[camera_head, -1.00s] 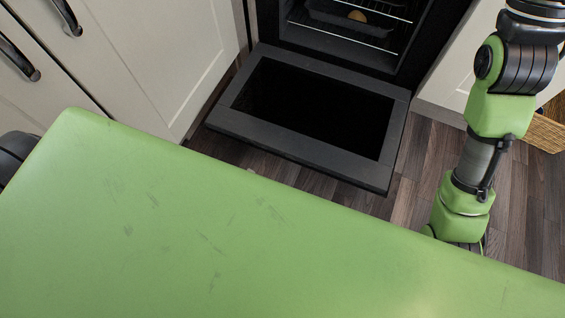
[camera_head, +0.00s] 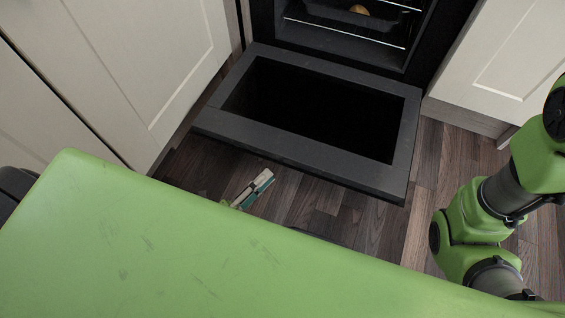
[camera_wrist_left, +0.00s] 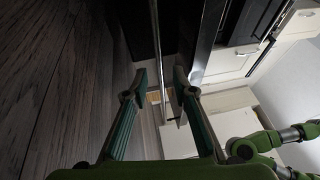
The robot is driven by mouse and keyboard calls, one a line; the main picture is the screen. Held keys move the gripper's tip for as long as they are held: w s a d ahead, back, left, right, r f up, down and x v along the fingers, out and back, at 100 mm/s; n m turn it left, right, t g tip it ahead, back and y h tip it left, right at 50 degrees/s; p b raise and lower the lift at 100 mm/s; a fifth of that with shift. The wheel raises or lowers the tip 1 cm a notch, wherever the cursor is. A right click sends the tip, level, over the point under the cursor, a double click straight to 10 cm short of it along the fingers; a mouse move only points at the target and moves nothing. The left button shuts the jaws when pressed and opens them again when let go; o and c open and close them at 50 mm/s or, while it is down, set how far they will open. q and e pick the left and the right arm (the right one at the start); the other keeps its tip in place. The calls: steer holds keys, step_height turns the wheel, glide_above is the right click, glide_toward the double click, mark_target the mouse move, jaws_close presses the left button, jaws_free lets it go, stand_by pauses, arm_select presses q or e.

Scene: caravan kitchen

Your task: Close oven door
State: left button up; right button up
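The oven door (camera_head: 298,150) hangs fully open, flat and low in front of the oven in the head view. The tip of my left gripper (camera_head: 261,183) shows just in front of the door's near edge; the rest is hidden behind my green body. In the left wrist view my left gripper (camera_wrist_left: 159,82) is open, its two fingers well apart. A thin metal bar (camera_wrist_left: 156,50), which looks like the door handle, runs between the fingers; I cannot tell whether they touch it. The dark door edge (camera_wrist_left: 207,35) is beside the right finger. My right gripper is out of view.
The oven cavity (camera_head: 345,35) has racks and a round brownish item (camera_head: 359,10) inside. White cabinets stand at the left (camera_head: 150,60) and right (camera_head: 500,65) of the oven. Wooden floor (camera_head: 330,215) lies clear in front of the door.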

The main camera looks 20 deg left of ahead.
mark_target(283, 162)
arm_select(q)
steer(key=b+x, duration=0.2)
steer(key=x, duration=0.5)
steer(key=shift+w+d, duration=0.1)
steer(key=shift+w, duration=0.15)
jaws_close()
